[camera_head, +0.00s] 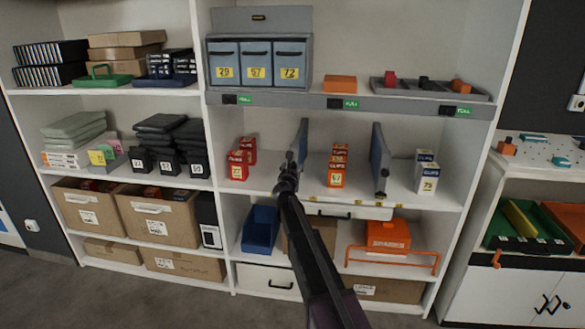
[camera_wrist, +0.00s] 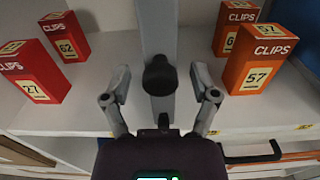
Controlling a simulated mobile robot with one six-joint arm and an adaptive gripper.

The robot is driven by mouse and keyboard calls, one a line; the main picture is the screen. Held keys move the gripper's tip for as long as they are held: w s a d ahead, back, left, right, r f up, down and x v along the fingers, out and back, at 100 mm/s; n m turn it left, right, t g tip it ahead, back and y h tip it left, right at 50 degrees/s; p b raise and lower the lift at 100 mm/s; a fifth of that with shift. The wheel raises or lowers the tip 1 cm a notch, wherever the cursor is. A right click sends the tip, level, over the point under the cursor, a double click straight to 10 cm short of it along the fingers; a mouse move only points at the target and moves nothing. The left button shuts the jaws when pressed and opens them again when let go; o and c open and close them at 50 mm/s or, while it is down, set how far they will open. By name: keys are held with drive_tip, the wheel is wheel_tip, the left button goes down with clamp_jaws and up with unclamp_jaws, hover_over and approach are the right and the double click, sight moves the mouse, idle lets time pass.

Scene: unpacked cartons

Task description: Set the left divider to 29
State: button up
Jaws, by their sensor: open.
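The left divider (camera_head: 301,140) is a grey upright plate on the middle shelf, between red boxes on its left and orange boxes on its right. In the wrist view the divider (camera_wrist: 158,28) is near the centre, with a black knob (camera_wrist: 160,76) at its front end. My gripper (camera_wrist: 160,84) is open, with one finger on each side of the knob and gaps visible. In the head view my gripper (camera_head: 289,176) is at the divider's front and hides its lower end. Yellow tags (camera_head: 343,203) line the shelf's front edge; their numbers are too small to read.
Red clips boxes (camera_wrist: 28,72) marked 27 and 62 stand left of the divider. Orange clips boxes (camera_wrist: 257,65), the front one marked 57, stand right. A second divider (camera_head: 379,160) stands further right, beside white-and-blue boxes (camera_head: 428,178). Shelf floor is bare beside the left divider.

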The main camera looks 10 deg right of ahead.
clamp_jaws()
drive_tip(key=shift+a, duration=0.1)
drive_tip(key=shift+s, duration=0.1)
